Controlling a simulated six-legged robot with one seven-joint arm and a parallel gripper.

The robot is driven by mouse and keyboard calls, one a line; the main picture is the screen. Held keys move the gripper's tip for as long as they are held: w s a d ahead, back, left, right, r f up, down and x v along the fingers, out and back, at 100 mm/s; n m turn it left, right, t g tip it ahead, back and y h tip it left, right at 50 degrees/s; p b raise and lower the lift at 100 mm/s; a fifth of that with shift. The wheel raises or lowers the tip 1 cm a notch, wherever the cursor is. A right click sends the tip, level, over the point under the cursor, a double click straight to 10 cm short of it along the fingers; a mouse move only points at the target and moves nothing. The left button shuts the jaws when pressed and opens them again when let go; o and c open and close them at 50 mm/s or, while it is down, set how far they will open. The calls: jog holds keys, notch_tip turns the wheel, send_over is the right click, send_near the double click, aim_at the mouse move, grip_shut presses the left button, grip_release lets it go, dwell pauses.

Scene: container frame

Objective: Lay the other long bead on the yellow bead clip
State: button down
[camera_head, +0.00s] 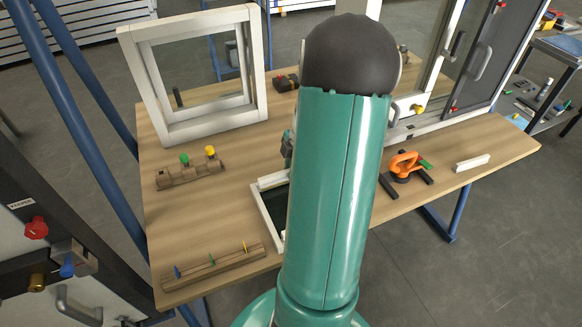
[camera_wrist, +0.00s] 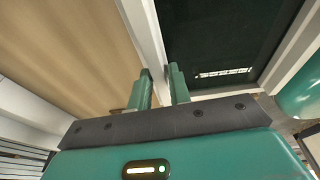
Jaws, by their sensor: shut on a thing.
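My gripper (camera_wrist: 160,74) has its two green fingers on either side of a long white strip (camera_wrist: 146,30), which looks like the long bead, along the left edge of a dark pane (camera_wrist: 215,40). I cannot tell whether the strip is clear of the white frame (camera_wrist: 291,45) around the pane. The frame also shows in the head view (camera_head: 261,210), lying on the table, largely hidden by my arm.
A white window frame (camera_head: 160,80) stands upright at the table's back left. A wooden block with green and yellow knobs (camera_head: 190,173) sits before it. An orange tool (camera_head: 404,166) and a short white strip (camera_head: 472,163) lie at right. Bare wood (camera_head: 205,215) separates block and rack.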

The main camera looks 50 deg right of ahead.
jog(key=shift+f, duration=0.55)
dwell(0.5)
jog(key=c, duration=1.2)
grip_release()
jog(key=v, duration=1.3)
jog(key=shift+r, duration=0.35)
jog(key=shift+s, duration=0.1)
